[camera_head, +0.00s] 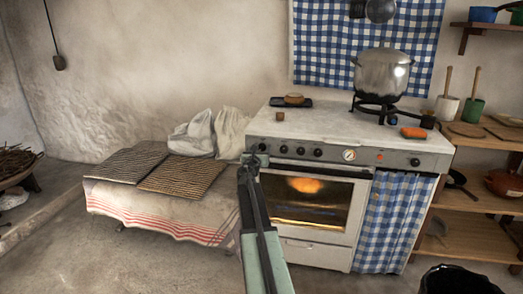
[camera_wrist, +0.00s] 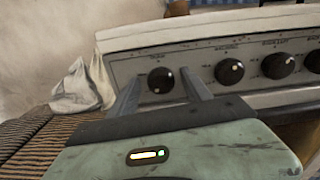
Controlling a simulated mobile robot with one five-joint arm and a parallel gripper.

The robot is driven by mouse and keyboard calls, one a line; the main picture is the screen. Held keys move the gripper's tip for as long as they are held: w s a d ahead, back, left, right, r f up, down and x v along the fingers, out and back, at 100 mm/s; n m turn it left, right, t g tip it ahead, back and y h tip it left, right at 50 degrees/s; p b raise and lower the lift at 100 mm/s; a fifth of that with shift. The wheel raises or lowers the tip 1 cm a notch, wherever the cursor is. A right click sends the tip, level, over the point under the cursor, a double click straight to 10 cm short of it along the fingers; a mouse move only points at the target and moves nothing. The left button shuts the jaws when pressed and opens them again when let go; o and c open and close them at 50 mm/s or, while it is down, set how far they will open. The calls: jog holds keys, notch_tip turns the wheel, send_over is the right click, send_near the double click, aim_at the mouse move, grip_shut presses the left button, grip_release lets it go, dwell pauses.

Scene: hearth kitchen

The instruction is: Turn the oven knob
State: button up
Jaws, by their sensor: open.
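The white oven (camera_head: 318,205) stands against the wall, with a row of black knobs along its grey front panel. In the wrist view the leftmost knob (camera_wrist: 160,80) lies between the two fingers of my gripper (camera_wrist: 163,88). The fingers are open, with a gap on each side of this knob. More knobs, including the second knob (camera_wrist: 230,71) and the third knob (camera_wrist: 278,65), sit to its right. In the head view my gripper (camera_head: 254,160) is at the left end of the panel and hides part of it. The oven window (camera_head: 310,203) glows orange inside.
A large pot (camera_head: 382,72) stands on a burner at the back right of the stove top. A low bench (camera_head: 160,205) with woven mats and white sacks (camera_head: 212,133) is left of the oven. Wooden shelves (camera_head: 470,200) and a black bin (camera_head: 460,280) are at the right.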

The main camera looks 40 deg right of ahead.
jog(key=c, duration=1.2)
jog(key=shift+d+r, duration=0.1)
jog(key=shift+d, duration=0.15)
grip_shut()
jog(key=shift+a, duration=0.25)
